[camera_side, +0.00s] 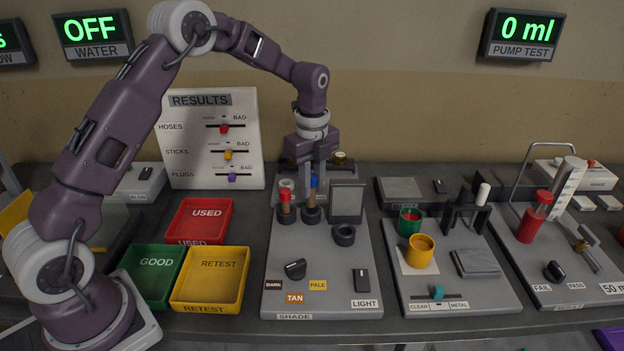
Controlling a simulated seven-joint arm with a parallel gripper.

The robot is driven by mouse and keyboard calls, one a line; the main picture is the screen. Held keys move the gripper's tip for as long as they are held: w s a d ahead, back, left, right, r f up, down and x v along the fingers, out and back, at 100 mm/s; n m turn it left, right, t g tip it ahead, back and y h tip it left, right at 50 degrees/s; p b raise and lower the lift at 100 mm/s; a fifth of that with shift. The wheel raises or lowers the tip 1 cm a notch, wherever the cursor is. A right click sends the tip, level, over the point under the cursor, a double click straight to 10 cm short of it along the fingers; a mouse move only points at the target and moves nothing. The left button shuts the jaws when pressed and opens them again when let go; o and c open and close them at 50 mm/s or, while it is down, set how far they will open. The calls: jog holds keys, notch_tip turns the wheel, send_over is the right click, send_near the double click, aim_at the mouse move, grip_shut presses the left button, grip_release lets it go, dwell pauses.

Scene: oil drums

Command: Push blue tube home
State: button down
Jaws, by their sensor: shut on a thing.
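The blue tube (313,187) stands upright on the shade board, with a blue cap on top and a brown-orange body. Its lower end is at a dark round holder (312,214); I cannot tell how deep it sits. My gripper (313,175) points straight down over it and is shut on its upper part. The fingers partly hide the tube.
A red-capped tube (286,201) stands close on the left in its own holder. An empty dark ring holder (344,235) and a grey framed panel (347,202) are on the right. A black knob (295,268) is in front. Red, green and yellow trays lie left.

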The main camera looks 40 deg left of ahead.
aim_at(312, 206)
jog(key=shift+f, duration=1.25)
jog(key=shift+f, duration=0.7)
jog(key=c, duration=1.2)
grip_release()
jog(key=shift+o, duration=0.2)
jog(key=shift+r, duration=0.1)
jog(key=s+d+r+n+t, duration=0.15)
jog(key=s+r+n, duration=0.35)
jog(key=r, duration=0.5)
jog(key=s+d+r+n+t, duration=0.1)
jog(key=s+d+r+n, duration=0.15)
jog(key=s+r, duration=0.7)
jog(key=s+d+r+n+t, duration=0.1)
jog(key=s+d+n+t, duration=0.1)
jog(key=s+n, duration=1)
jog(key=s+t, duration=0.1)
jog(key=s, duration=0.5)
